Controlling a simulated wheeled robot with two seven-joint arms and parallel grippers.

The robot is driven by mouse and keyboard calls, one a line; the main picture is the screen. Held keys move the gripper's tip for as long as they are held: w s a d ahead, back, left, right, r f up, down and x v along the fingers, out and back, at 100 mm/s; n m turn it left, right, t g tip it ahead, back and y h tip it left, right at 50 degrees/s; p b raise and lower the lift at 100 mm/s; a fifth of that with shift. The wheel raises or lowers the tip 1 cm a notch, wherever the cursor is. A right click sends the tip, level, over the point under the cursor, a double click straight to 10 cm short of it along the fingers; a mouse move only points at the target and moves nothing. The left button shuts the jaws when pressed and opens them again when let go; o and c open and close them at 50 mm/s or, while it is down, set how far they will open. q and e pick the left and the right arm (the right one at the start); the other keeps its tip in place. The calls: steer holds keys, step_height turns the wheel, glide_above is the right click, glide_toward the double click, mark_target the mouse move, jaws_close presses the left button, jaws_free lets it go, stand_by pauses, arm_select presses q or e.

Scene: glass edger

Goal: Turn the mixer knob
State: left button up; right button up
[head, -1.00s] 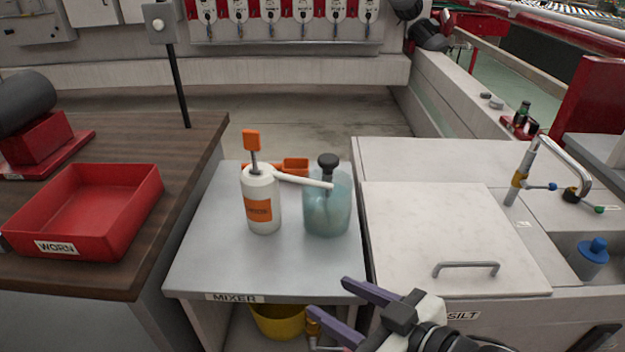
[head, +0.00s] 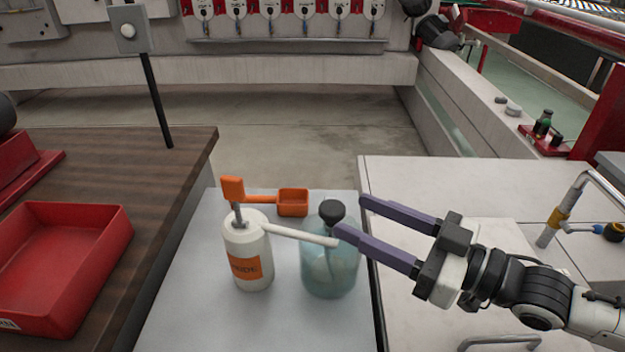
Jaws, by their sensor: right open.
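A translucent bluish jar (head: 330,268) with a dark rounded knob (head: 331,210) on top stands upright on the grey mixer stand (head: 190,310). My right gripper (head: 350,216) reaches in from the right, open and empty. Its purple fingers point left, with the tips close to the right side of the knob. The nearer finger overlaps the jar's upper right edge in the picture; I cannot tell whether it touches. The knob is not between the fingers. My left gripper is out of view.
A white pump bottle (head: 248,262) with an orange label stands left of the jar, its long white spout reaching across the jar's front. An orange scoop (head: 292,202) lies behind them. A red tray (head: 70,262) sits on the wooden bench at left. A white counter (head: 410,180) adjoins at right.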

mark_target(344, 212)
steer(key=a, duration=0.1)
steer(key=w+a, duration=0.1)
steer(key=a, duration=0.1)
steer(key=shift+w+a+r+p, duration=0.15)
steer(key=shift+a+r+p, duration=0.1)
steer(key=shift+p, duration=0.1)
steer(key=x, duration=0.5)
steer(key=shift+w+a+f+p, duration=0.1)
steer(key=shift+w+a+p, duration=0.1)
steer(key=shift+p, duration=0.15)
steer(key=shift+w+a, duration=0.1)
steer(key=shift+a, duration=0.05)
steer(key=c, duration=1)
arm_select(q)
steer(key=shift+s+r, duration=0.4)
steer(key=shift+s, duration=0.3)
arm_select(e)
steer(key=shift+c, duration=0.2)
